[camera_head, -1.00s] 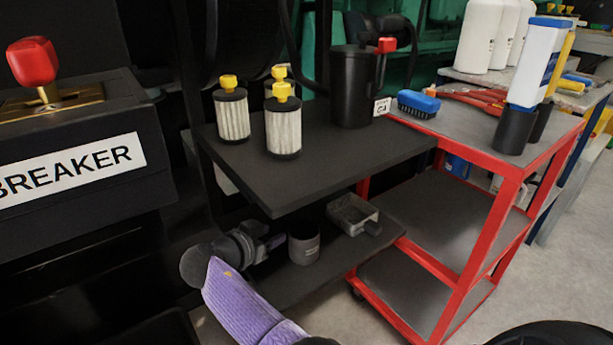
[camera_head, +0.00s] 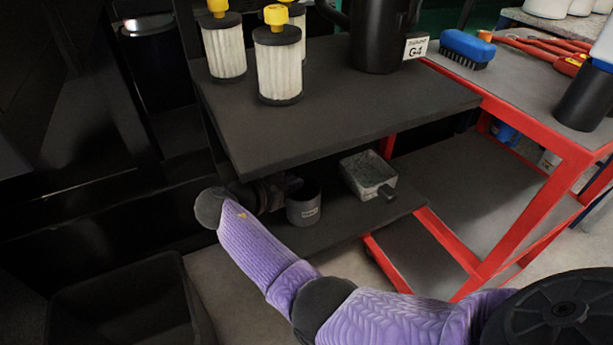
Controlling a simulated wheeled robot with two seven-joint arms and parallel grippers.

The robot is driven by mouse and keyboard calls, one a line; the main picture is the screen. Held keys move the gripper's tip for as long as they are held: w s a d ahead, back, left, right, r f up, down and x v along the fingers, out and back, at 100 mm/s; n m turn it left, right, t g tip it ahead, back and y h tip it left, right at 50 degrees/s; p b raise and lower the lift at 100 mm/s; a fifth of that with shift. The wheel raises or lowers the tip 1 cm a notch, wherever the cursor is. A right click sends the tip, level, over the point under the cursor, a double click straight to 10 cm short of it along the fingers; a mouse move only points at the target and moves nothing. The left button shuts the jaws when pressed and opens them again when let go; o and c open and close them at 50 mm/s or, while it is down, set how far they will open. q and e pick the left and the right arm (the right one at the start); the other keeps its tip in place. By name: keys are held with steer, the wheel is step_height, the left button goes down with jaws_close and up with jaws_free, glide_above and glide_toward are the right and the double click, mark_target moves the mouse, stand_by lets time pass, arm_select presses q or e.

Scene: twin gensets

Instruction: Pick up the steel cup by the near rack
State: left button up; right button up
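A grey metal-looking cup (camera_head: 305,208) with a small label stands upright on the lower shelf of the dark rack, near its left end; I take it for the steel cup. My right gripper (camera_head: 290,186), at the end of the purple arm, is at the cup's left rim, low under the upper shelf. Its fingers are dark and partly hidden against the shelf, so I cannot tell whether they touch the cup or how far apart they are. My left gripper is not in view.
The upper shelf (camera_head: 330,118) overhangs the cup and bears filter cartridges (camera_head: 278,62) and a black can (camera_head: 378,35). A grey metal box (camera_head: 366,176) sits right of the cup. A red-framed cart (camera_head: 535,215) stands to the right. A black bin (camera_head: 125,300) stands lower left.

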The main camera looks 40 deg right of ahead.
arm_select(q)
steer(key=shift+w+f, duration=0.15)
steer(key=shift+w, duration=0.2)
arm_select(e)
jaws_close()
